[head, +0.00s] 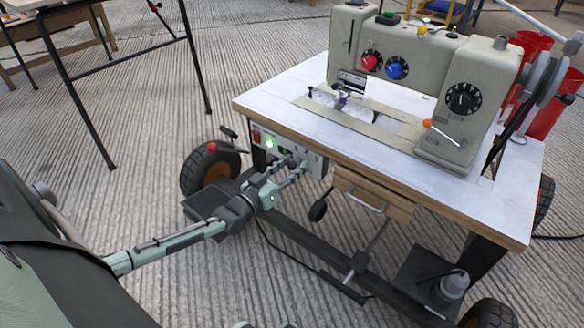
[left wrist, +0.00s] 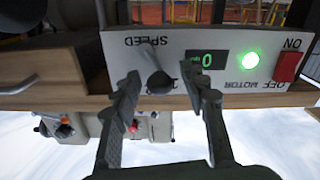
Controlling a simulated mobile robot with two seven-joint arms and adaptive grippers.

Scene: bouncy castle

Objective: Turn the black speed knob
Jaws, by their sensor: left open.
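The black speed knob (left wrist: 154,74) sticks out of the white control panel (left wrist: 118,50) beside the upside-down word SPEED in the left wrist view. My left gripper (left wrist: 163,88) is open, with its two fingers on either side of the knob. The knob shows nearer the left finger in that view; I cannot tell whether either finger touches it. In the head view my left gripper (head: 291,170) reaches the panel (head: 312,161) under the table edge and hides the knob. My right gripper is not in view.
The panel carries a lit green lamp (left wrist: 250,60), a red switch (left wrist: 289,66) and a green display (left wrist: 207,58). A wooden drawer (head: 372,195) is beside it under the white tabletop (head: 290,85). The sewing machine (head: 420,60) stands on top. A black wheel (head: 205,170) is at left.

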